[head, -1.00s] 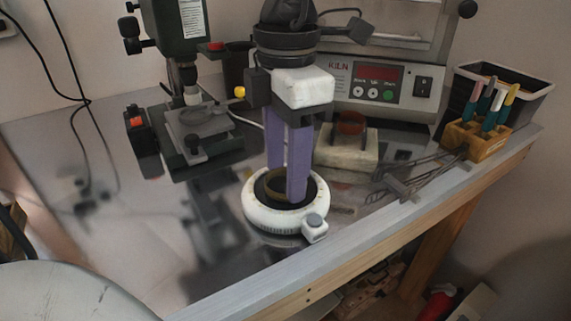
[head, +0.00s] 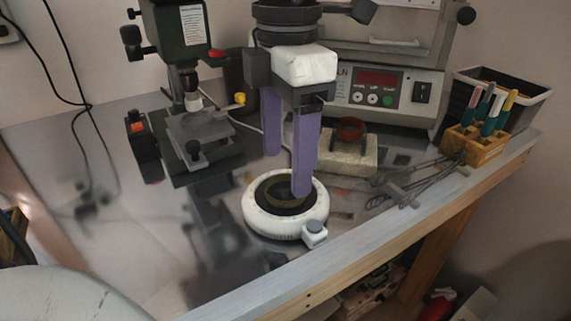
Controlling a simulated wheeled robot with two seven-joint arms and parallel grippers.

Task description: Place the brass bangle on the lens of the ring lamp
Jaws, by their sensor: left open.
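The ring lamp (head: 256,217) is a white round ring with a dark lens in its middle, lying on the metal bench top. The brass bangle (head: 277,204) is a dull gold ring lying on the dark lens, inside the white rim; part of it is hidden behind a finger. My left gripper (head: 288,174), with two purple fingers, is open and empty above the lamp. Its nearer finger overlaps the lens in the picture; its farther finger ends higher, behind the lamp. My right gripper is not in view.
A dark green drill-like machine (head: 180,40) stands left of the arm. A kiln control box (head: 385,92) is at the back. A pale block (head: 347,152), metal tongs (head: 405,188) and a wooden pen holder (head: 474,146) are to the right. The bench is clear at front left.

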